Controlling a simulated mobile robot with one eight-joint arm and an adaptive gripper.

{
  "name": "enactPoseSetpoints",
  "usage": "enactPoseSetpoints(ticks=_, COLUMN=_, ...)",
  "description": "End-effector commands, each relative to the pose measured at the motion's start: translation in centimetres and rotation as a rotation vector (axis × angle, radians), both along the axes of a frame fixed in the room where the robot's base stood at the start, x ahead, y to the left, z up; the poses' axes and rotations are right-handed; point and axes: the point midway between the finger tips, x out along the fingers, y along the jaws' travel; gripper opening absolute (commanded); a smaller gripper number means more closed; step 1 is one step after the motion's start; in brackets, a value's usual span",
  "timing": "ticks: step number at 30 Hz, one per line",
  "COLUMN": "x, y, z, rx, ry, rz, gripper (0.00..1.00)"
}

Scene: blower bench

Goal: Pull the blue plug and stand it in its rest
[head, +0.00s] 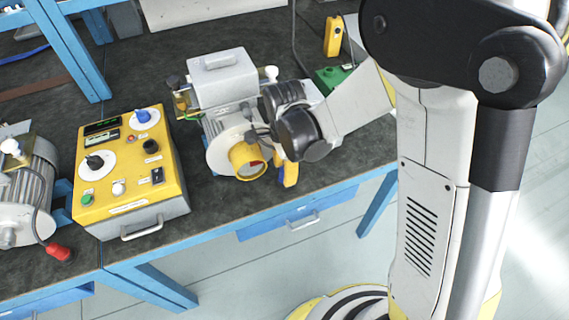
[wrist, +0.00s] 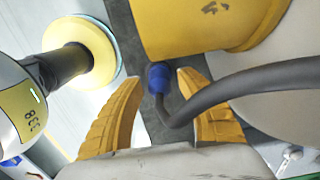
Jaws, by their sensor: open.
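The blue plug (wrist: 158,78) shows in the wrist view on the end of a thick dark grey cable (wrist: 240,87), close to a yellow round part (wrist: 200,25). My gripper (wrist: 160,76) is open, with its yellow fingers on either side of the plug; I cannot tell whether they touch it. What the plug sits in is hidden. In the head view, my gripper (head: 288,173) is low at the bench's front edge, right beside the yellow ring (head: 247,160) of a grey blower (head: 220,82). My arm hides the plug there. I cannot make out the plug's rest.
A yellow control box (head: 128,180) with knobs stands left of the blower. A second motor (head: 28,190) and a red plug (head: 60,252) lie further left. Behind my wrist are a green item (head: 330,77) and a yellow block (head: 333,37). The bench (head: 195,205) has a blue front edge.

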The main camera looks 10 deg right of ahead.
Motion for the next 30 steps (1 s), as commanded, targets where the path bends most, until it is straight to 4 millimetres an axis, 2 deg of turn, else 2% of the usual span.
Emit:
enactPoseSetpoints(ticks=5, x=-0.1, y=0.0, z=2.7, rx=0.000, ry=0.000, rz=0.000, gripper=0.44)
enactPoseSetpoints(ticks=12, x=0.0, y=0.0, z=8.1, rx=0.000, ry=0.000, rz=0.000, gripper=0.44)
enactPoseSetpoints(ticks=16, x=0.0, y=0.0, z=10.3, rx=0.000, ry=0.000, rz=0.000, gripper=0.44)
enactPoseSetpoints(ticks=21, x=0.0, y=0.0, z=11.6, rx=0.000, ry=0.000, rz=0.000, gripper=0.44)
enactPoseSetpoints(ticks=30, x=0.0, y=0.0, z=11.7, rx=0.000, ry=0.000, rz=0.000, gripper=0.44)
